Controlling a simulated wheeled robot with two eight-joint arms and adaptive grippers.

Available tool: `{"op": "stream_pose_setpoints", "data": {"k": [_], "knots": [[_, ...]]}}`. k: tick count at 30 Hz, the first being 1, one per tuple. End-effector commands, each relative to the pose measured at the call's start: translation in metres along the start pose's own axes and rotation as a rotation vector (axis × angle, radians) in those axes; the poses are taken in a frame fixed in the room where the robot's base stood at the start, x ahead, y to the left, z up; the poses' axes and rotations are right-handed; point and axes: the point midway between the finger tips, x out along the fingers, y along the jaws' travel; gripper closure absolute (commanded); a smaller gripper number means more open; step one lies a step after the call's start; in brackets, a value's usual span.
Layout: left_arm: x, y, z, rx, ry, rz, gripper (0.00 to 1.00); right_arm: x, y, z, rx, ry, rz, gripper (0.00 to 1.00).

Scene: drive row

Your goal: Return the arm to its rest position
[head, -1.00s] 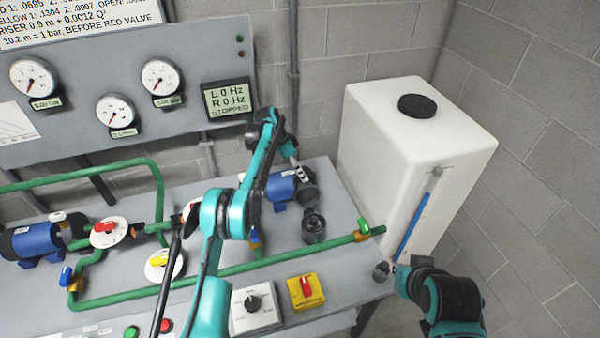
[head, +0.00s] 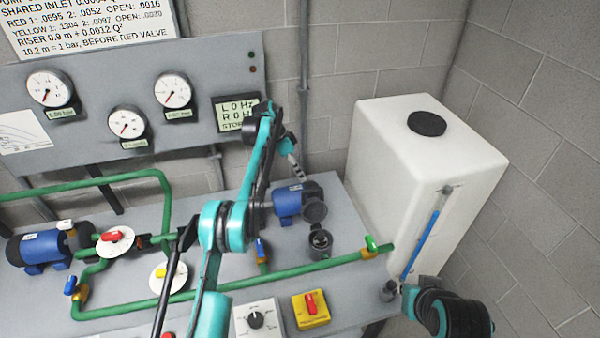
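My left arm (head: 225,226) rises from the bottom of the head view, bends near the display and hangs down to its gripper. My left gripper (head: 299,174) points down above the blue pump (head: 288,203) at the bench's right part. It appears as a narrow grey shape, apart from the wall, with nothing seen in it. Its two fingers cannot be told apart. My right arm (head: 452,312) shows only in part at the bottom right, by the tank's lower front.
A white tank (head: 400,140) stands right of the bench. Green pipes (head: 345,259), a second blue pump (head: 42,250), a yellow box with a red knob (head: 311,310) and a grey dial box (head: 257,318) occupy the bench (head: 350,225). A gauge panel (head: 95,140) stands behind, its display (head: 236,113) partly covered by my arm.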

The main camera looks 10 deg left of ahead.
Motion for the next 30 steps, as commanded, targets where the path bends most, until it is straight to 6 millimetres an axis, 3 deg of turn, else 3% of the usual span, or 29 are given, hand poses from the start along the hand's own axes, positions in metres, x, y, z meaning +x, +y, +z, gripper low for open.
{"op": "stream_pose_setpoints", "data": {"k": [8,14,21,30], "knots": [[-0.004,0.002,-0.002,-0.009,-0.001,-0.007,0.76,0.001,0.000,0.000,0.000,0.000,0.000,1.00],[-0.038,0.022,-0.007,-0.098,-0.009,-0.072,0.76,0.005,0.000,0.003,0.000,0.000,0.000,1.00],[-0.089,0.071,-0.004,-0.259,-0.004,-0.195,0.76,0.011,0.000,0.008,0.000,0.000,0.000,1.00],[-0.127,0.150,0.027,-0.446,0.033,-0.349,0.76,0.018,0.000,0.013,0.000,0.000,0.000,1.00]]}}
